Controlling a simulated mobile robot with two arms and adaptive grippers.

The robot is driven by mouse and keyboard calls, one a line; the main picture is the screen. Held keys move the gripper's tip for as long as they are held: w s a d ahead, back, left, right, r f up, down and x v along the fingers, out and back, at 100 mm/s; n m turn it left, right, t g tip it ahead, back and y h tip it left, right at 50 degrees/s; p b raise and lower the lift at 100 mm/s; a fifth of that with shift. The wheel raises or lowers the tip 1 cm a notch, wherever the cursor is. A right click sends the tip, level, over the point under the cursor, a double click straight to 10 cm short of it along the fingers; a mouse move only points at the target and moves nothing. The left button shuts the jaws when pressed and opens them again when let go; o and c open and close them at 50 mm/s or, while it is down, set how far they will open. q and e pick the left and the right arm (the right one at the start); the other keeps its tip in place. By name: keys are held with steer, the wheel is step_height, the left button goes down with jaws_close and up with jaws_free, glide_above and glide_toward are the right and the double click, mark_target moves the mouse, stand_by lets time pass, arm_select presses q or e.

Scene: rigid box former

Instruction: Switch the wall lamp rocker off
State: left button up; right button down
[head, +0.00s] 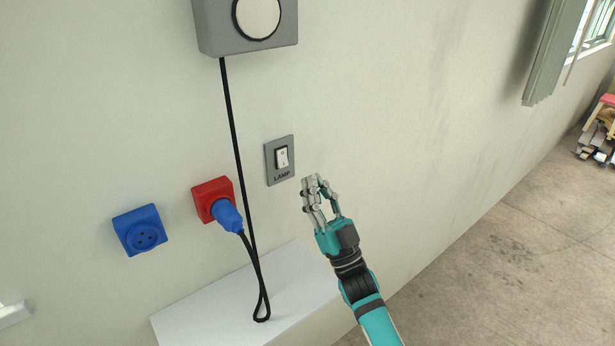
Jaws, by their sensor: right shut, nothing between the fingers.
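The lamp rocker (282,157) is a small white switch on a grey plate (271,173) marked LAMP, fixed to the wall. The wall lamp (258,17) is a grey box with a round pale face, at the top of the view and partly cut off. My right gripper (315,181) is shut and empty. It is just to the right of and slightly below the switch plate, with a small gap between them in the picture. I cannot tell how far it is from the wall. My left gripper is not in view.
A black cable (237,140) hangs from the lamp to a blue plug (228,215) in a red socket (210,192). A blue socket (141,230) is further left. A white ledge (205,318) is below. The wall right of my gripper is clear.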

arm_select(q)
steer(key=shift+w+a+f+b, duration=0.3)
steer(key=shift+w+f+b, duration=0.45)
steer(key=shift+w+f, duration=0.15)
arm_select(e)
steer(key=v, duration=0.6)
steer(key=shift+s+d+r, duration=0.3)
steer(key=shift+s, duration=0.1)
